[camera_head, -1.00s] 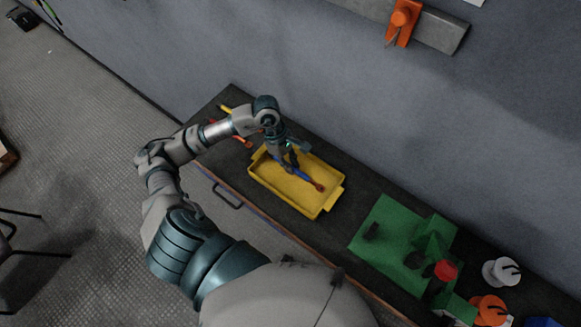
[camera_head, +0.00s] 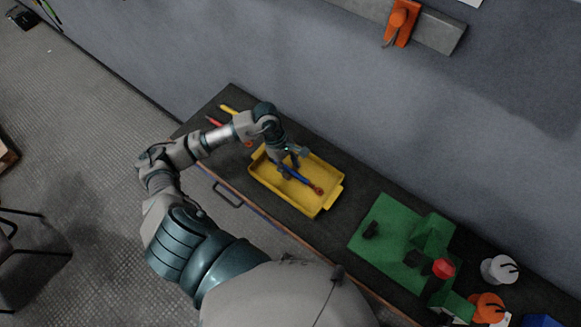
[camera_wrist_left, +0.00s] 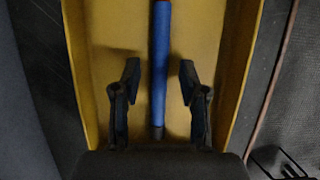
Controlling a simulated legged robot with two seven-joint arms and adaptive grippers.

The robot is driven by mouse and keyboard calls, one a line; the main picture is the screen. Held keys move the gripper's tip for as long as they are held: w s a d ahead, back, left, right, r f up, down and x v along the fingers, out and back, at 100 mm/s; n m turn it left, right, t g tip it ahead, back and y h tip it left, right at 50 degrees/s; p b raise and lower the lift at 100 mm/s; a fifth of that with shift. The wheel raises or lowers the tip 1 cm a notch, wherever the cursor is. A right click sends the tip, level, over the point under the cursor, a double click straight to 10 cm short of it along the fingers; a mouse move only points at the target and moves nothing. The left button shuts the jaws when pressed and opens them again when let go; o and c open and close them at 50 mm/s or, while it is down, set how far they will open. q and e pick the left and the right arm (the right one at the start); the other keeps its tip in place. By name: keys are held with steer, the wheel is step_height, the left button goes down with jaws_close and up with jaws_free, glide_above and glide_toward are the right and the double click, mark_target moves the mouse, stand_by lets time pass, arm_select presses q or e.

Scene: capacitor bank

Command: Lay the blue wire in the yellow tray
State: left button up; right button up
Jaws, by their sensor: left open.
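The blue wire (camera_head: 299,177) lies inside the yellow tray (camera_head: 321,205) on the dark bench, with its orange-red end towards the tray's right side. In the left wrist view the blue wire (camera_wrist_left: 160,70) runs lengthwise along the yellow tray floor (camera_wrist_left: 205,30). My left gripper (camera_head: 288,168) is over the tray. In the left wrist view my left gripper (camera_wrist_left: 158,82) is open, with one finger on each side of the wire and a gap to both. My right gripper is not in view.
Yellow and red-handled tools (camera_head: 228,109) lie left of the tray, partly behind my arm. A green fixture (camera_head: 395,235) stands to the right, with white (camera_head: 497,270) and orange (camera_head: 488,308) spools beyond. A grey wall (camera_head: 330,90) rises behind the bench.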

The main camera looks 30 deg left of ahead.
arm_select(q)
steer(key=b+v, duration=0.1)
steer(key=v, duration=1)
steer(key=shift+r, duration=0.25)
